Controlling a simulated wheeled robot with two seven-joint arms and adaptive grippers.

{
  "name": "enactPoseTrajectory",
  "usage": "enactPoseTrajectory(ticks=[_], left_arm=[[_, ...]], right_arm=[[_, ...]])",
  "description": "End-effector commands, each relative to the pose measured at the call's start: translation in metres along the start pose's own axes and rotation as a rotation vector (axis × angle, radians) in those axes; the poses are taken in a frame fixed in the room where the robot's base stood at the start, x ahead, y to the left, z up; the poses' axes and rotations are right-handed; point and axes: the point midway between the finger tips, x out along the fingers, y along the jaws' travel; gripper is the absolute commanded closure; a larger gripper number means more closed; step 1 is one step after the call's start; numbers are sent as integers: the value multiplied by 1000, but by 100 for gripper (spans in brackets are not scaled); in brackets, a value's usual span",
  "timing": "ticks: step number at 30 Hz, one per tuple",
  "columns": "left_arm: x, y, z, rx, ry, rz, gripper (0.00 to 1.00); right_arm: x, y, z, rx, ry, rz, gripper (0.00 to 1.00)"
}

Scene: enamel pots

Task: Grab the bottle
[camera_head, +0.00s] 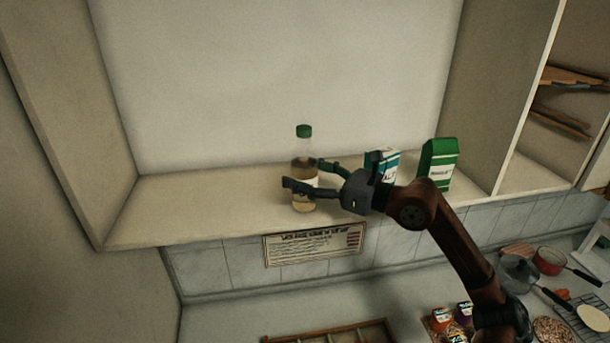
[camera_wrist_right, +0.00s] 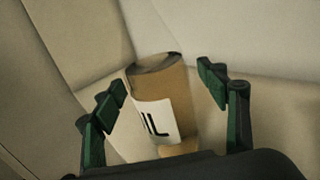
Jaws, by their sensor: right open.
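The bottle (camera_head: 304,165) stands upright on the shelf, with a green cap, a clear upper part, a yellowish-brown filling and a pale label. My right gripper (camera_head: 300,176) reaches in from the right at the bottle's lower half. Its two fingers are open, with the nearer one passing in front of the bottle. In the right wrist view the bottle (camera_wrist_right: 165,105) shows between the spread fingers of my right gripper (camera_wrist_right: 164,88), with gaps on both sides. Its cap is out of that view. My left gripper is not in view.
The shelf (camera_head: 180,210) is bare left of the bottle. A white and teal carton (camera_head: 390,162) stands behind my right gripper, and a green carton (camera_head: 440,160) stands further right. A printed sign (camera_head: 314,243) hangs below the shelf edge. Pots and jars crowd the counter below right.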

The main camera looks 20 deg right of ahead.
Motion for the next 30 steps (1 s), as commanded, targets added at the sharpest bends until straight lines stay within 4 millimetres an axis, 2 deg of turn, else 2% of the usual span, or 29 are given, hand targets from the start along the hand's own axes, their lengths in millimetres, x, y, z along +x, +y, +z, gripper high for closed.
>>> enactPoseTrajectory(ticks=[2, 30], left_arm=[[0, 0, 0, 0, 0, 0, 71], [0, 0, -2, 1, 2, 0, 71]], right_arm=[[0, 0, 0, 0, 0, 0, 37], [-1, 0, 0, 0, 0, -1, 100]])
